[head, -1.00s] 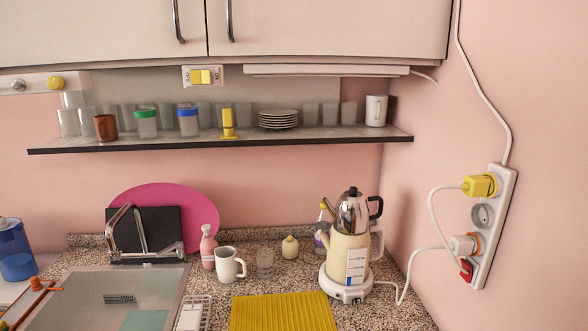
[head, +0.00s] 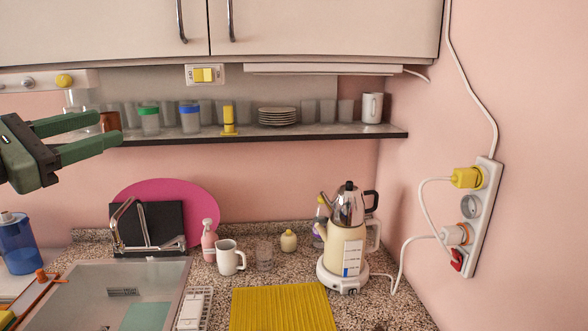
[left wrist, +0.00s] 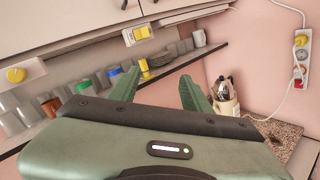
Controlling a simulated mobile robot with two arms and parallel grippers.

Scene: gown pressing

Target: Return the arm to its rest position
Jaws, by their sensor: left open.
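My left gripper (head: 98,136) comes in from the left in the head view, in front of the left end of the shelf. Its two green fingers are apart and nothing is between them. In the left wrist view the fingers (left wrist: 158,92) also stand apart and empty, pointing toward the shelf and wall. The gripper hides part of the copper cup (head: 110,121) and some glasses. My right gripper is not in view.
A shelf (head: 270,136) with cups, jars and plates runs along the wall under the cabinets (head: 330,30). Below, the counter holds a sink (head: 90,290), a yellow mat (head: 283,308), a white mug (head: 229,258) and a kettle (head: 346,245). A power strip (head: 482,220) hangs at the right.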

